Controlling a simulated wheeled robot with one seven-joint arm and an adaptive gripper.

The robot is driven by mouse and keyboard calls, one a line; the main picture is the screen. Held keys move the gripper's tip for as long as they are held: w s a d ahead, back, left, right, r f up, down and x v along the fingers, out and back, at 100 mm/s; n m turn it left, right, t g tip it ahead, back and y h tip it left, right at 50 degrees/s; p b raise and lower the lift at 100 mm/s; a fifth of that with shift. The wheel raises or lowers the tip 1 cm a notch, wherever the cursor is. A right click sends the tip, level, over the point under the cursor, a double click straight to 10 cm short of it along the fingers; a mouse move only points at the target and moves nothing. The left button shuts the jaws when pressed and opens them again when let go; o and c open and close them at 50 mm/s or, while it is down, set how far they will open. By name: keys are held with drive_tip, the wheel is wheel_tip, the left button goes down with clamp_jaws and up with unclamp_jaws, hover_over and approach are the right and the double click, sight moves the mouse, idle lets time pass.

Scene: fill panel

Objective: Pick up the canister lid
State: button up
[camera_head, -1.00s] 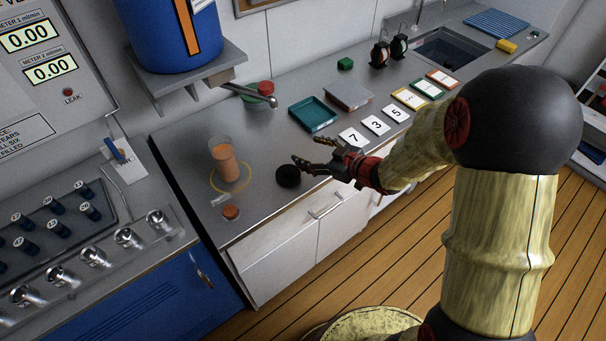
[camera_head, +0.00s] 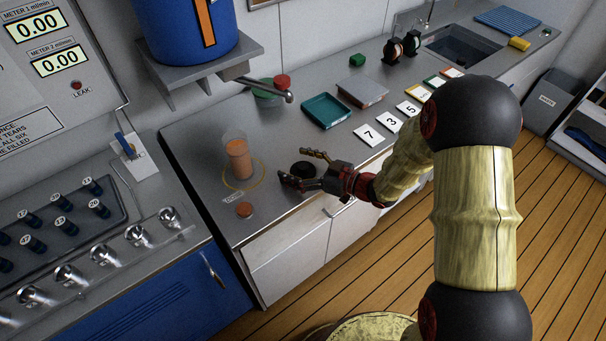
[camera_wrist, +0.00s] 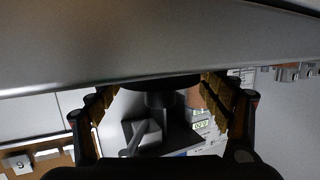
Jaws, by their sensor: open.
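A black round disc, which looks like the canister lid (camera_head: 304,168), lies on the steel counter near its front edge. My gripper (camera_head: 299,165) is open, low over the counter, with one finger on each side of the disc. In the wrist view the dark lid (camera_wrist: 150,82) shows edge-on between the spread fingers of my gripper (camera_wrist: 157,95). I cannot tell whether the fingers touch it. A clear canister (camera_head: 238,160) with orange contents stands upright to the left, inside a yellow ring marking.
A brown round stopper (camera_head: 244,209) lies in front of the canister. Number cards (camera_head: 369,134), a teal tray (camera_head: 325,110) and a grey box (camera_head: 362,90) are to the right and behind. A metal spout (camera_head: 262,84) juts out from under the blue tank (camera_head: 187,40).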

drive_tip(key=shift+x, duration=1)
drive_tip(key=c, duration=1.9)
drive_tip(key=shift+c, duration=0.4)
